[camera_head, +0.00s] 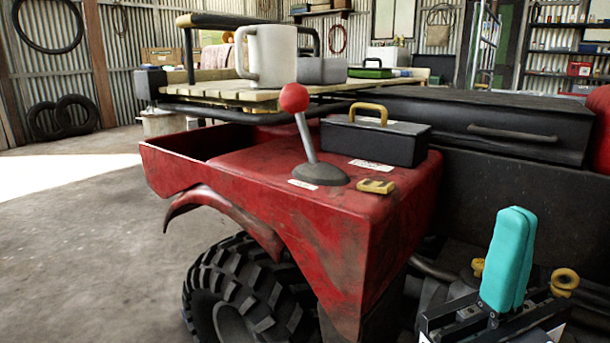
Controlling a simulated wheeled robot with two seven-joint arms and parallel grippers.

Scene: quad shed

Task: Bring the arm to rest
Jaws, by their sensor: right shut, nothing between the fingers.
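My right gripper (508,260) is at the lower right of the head view. Its teal fingers are shut together and point up, with nothing between them. It is apart from the red fender and to the right of it. My left gripper is not in view.
The red quad fender (330,215) carries a lever with a red knob (294,97), a black box with a yellow handle (375,140) and a small brass piece (376,186). A pale mug (268,55) stands on the wooden rack behind. Open floor (90,250) lies left.

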